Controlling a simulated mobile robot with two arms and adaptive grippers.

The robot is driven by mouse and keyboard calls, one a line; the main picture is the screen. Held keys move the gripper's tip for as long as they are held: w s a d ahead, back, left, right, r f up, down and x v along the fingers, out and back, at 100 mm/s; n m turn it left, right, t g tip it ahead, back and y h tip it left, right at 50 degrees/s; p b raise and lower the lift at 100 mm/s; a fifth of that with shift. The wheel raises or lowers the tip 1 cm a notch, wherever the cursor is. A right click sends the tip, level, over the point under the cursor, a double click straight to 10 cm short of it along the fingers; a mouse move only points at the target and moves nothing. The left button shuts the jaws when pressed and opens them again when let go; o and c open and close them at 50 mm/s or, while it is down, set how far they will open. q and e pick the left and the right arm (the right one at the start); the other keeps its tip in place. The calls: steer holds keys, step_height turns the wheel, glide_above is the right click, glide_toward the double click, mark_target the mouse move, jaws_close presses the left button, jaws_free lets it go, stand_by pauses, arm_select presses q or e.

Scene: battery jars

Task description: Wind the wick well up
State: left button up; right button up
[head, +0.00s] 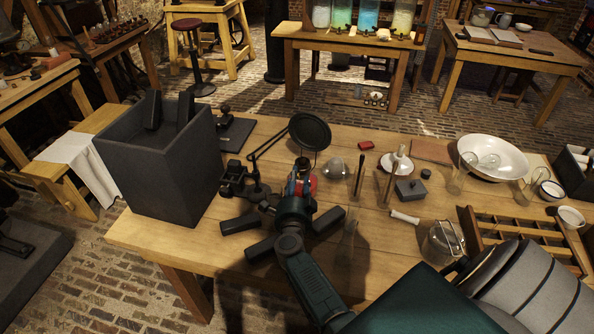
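My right gripper (299,184) is over the middle of the wooden table, at the end of my dark green arm. Its fingers are small and partly hidden by my wrist, so I cannot tell if they are open or shut. A small red and blue thing (310,184) shows right at the fingers; I cannot tell if it is touched or held. No wick or winding knob can be made out; the wrist may hide them. My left gripper is not in view.
A dark bin (150,180) stands left, with dark slabs lying near my wrist. A round black disc (310,131) on a jointed stand is behind my gripper. Thin glass vessels (349,240) stand close on the right, with a divided wooden tray (520,232) farther right.

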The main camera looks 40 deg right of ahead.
arm_select(q)
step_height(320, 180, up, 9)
steer(key=p, duration=0.8)
arm_select(e)
steer(key=s+a+r+n+g, duration=0.4)
steer(key=a+r+n+g, duration=0.15)
steer(key=a+n, duration=0.5)
arm_select(q)
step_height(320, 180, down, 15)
steer(key=b, duration=1.5)
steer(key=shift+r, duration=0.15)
arm_select(e)
steer(key=s+d+f+m+t, duration=0.2)
steer(key=s+f+m+t, duration=0.3)
steer(key=m, duration=0.8)
steer(key=shift+d+f+m+t, duration=0.35)
steer(key=shift+f+t, duration=0.3)
steer(key=shift+t, duration=0.2)
steer(key=shift+w+h, duration=0.1)
steer(key=shift+h, duration=0.2)
